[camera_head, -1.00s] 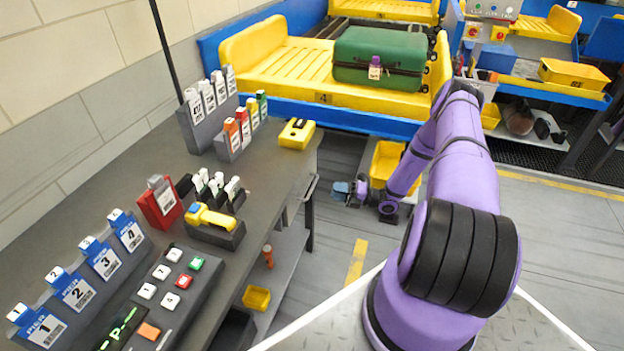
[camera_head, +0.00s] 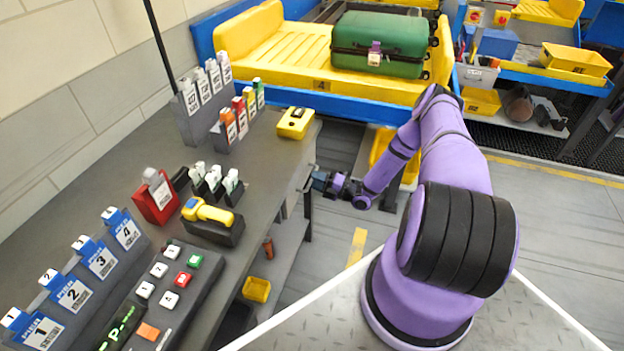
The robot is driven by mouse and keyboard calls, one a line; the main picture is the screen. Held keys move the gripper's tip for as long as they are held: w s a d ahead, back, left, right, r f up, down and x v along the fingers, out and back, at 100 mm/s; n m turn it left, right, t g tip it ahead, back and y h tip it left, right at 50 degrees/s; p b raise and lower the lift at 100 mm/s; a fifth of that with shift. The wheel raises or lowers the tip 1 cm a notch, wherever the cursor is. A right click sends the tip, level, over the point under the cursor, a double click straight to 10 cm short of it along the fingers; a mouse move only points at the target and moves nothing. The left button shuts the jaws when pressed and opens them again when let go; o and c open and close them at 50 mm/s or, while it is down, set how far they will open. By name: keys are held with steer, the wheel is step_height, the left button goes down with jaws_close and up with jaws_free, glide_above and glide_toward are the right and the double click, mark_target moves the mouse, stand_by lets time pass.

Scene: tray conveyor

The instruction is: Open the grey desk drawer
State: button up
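The grey desk (camera_head: 262,178) runs along the left of the head view. My gripper (camera_head: 318,180) is small and far off, at the desk's right side near that corner, close to the drawer handle area. My purple forearm reaches down to it from the right. I cannot tell whether the fingers are open or shut, or whether they touch the handle.
On the desk stand a yellow scanner in a holder (camera_head: 207,212), a red box (camera_head: 155,203), a button panel (camera_head: 168,285) and a yellow device (camera_head: 295,122). A green suitcase (camera_head: 380,44) lies on a yellow conveyor tray. A yellow bin (camera_head: 256,289) sits on the shelf below.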

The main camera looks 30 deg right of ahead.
steer(key=shift+x, duration=0.9)
jaws_close()
steer(key=shift+s, duration=0.1)
steer(key=r+v, duration=0.2)
steer(key=v, duration=1.1)
steer(key=r+v, duration=0.3)
steer(key=v, duration=0.9)
steer(key=shift+v, duration=0.85)
jaws_free()
